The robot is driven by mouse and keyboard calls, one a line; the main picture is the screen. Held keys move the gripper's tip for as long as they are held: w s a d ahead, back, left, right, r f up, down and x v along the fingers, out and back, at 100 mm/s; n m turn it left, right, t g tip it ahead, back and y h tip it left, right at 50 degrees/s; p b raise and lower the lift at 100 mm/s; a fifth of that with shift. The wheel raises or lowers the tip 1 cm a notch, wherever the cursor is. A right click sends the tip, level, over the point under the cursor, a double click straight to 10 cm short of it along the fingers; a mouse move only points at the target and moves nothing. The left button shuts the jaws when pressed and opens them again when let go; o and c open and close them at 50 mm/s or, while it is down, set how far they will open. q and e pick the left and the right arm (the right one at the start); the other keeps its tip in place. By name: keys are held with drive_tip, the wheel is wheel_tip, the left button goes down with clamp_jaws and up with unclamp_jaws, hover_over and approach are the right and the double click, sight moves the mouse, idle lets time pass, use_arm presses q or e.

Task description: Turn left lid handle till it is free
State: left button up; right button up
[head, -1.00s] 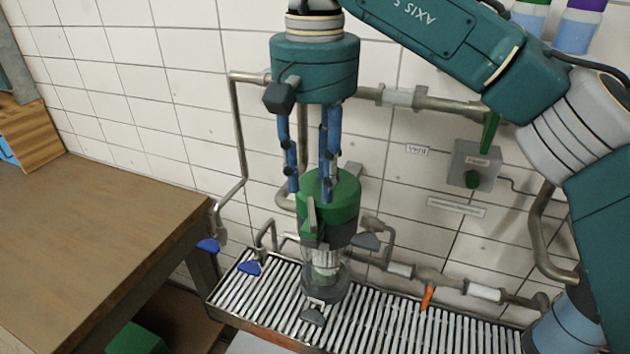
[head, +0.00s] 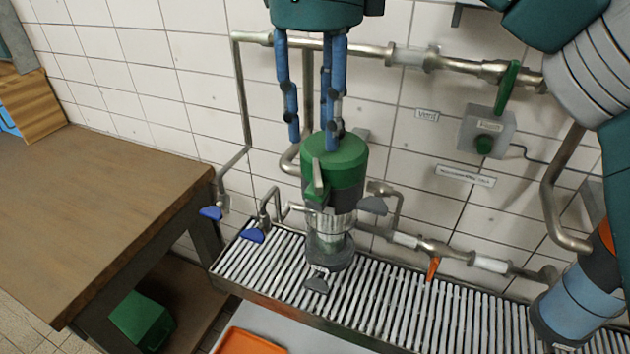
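A transparent canister (head: 328,240) with a green lid (head: 336,163) stands upright on the slatted drain grate, right of the picture's middle-left. A green handle (head: 317,180) hangs at the lid's left front, pointing down against its side. A dark grey lever (head: 373,206) sticks out on the right side, and another (head: 317,283) at the foot. My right gripper (head: 315,135) points down from above, blue fingers spread and empty. Its tips are at about the height of the lid's top in the picture; I cannot tell if they touch it. My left gripper is not in view.
Metal pipes run along the tiled wall behind, with blue valve handles (head: 253,235) and an orange one (head: 433,268). A grey switch box (head: 485,131) is on the wall. A wooden table (head: 90,215) fills the left. An orange tray (head: 249,342) shows at the bottom.

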sight(315, 177)
drive_tip(key=m, duration=0.6)
drive_tip(key=shift+a+r+b, duration=0.1)
drive_tip(key=shift+r+b, duration=0.1)
drive_tip(key=shift+b, duration=0.1)
wheel_tip(315, 177, down, 10)
drive_tip(key=m, duration=0.6)
drive_tip(key=shift+m, duration=0.3)
clamp_jaws()
